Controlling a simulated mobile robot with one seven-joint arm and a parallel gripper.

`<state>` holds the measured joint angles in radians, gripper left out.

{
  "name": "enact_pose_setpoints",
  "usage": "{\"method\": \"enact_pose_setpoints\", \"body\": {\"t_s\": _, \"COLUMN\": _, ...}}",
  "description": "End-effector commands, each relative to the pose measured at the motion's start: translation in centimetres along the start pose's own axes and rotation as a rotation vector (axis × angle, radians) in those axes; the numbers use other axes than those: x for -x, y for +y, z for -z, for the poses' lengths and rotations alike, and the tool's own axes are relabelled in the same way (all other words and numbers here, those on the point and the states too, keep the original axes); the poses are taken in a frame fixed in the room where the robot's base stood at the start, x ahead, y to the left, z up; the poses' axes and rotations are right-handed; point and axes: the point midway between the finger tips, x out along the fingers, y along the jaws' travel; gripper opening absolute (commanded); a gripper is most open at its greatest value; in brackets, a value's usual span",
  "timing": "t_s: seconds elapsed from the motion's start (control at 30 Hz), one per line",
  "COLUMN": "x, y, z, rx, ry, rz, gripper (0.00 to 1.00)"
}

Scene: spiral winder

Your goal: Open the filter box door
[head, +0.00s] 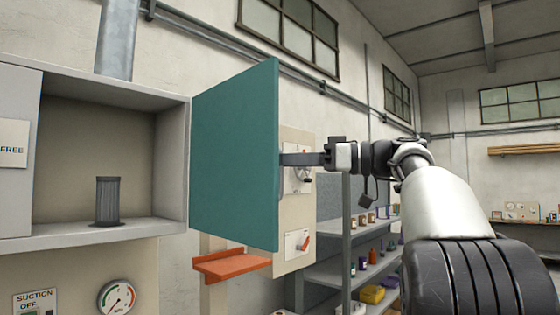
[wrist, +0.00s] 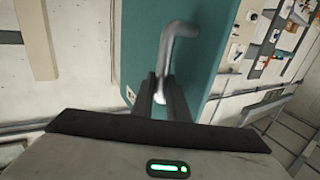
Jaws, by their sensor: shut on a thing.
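The teal filter box door (head: 235,155) stands swung wide open on the right side of the grey filter box (head: 105,95) in the head view. A dark grey ribbed filter (head: 108,200) stands upright inside the box. In the wrist view the door (wrist: 140,45) fills the middle, with a grey bent handle (wrist: 182,30) on it. My gripper (wrist: 161,92) is shut on the handle. In the head view my gripper (head: 308,159) reaches the door's right edge from the right; the door hides most of the handle there.
A pressure gauge (head: 117,298) and a suction sign (head: 36,302) are below the box. An orange shelf (head: 231,265) sits below the door. A beige panel with switches (head: 297,243) and metal shelving with goods (head: 345,272) stand behind the door and arm.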

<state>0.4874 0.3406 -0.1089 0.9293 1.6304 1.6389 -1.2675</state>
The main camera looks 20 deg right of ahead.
Motion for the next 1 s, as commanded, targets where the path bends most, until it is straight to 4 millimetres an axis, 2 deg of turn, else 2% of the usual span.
{"method": "enact_pose_setpoints", "body": {"t_s": 0.1, "x": -0.1, "y": -0.1, "z": 0.1, "rx": 0.002, "ry": 0.002, "rz": 0.002, "gripper": 0.00}}
{"method": "enact_pose_setpoints", "body": {"t_s": 0.13, "x": -0.1, "y": -0.1, "z": 0.1, "rx": 0.002, "ry": 0.002, "rz": 0.002, "gripper": 0.17}}
{"method": "enact_pose_setpoints", "body": {"t_s": 0.23, "x": -0.1, "y": -0.1, "z": 0.1, "rx": 0.001, "ry": 0.001, "rz": 0.002, "gripper": 0.33}}
{"method": "enact_pose_setpoints", "body": {"t_s": 0.5, "x": 0.0, "y": 0.0, "z": 0.0, "rx": 0.001, "ry": 0.000, "rz": 0.000, "gripper": 0.33}}
{"method": "enact_pose_setpoints", "body": {"t_s": 0.63, "x": 0.9, "y": 0.1, "z": 0.0, "rx": 0.001, "ry": 0.000, "rz": -0.002, "gripper": 0.33}}
{"method": "enact_pose_setpoints", "body": {"t_s": 0.77, "x": 3.1, "y": 0.1, "z": 0.0, "rx": 0.000, "ry": 0.001, "rz": -0.005, "gripper": 0.33}}
{"method": "enact_pose_setpoints", "body": {"t_s": 1.0, "x": 9.0, "y": 0.1, "z": 0.0, "rx": 0.001, "ry": 0.001, "rz": -0.005, "gripper": 0.33}}
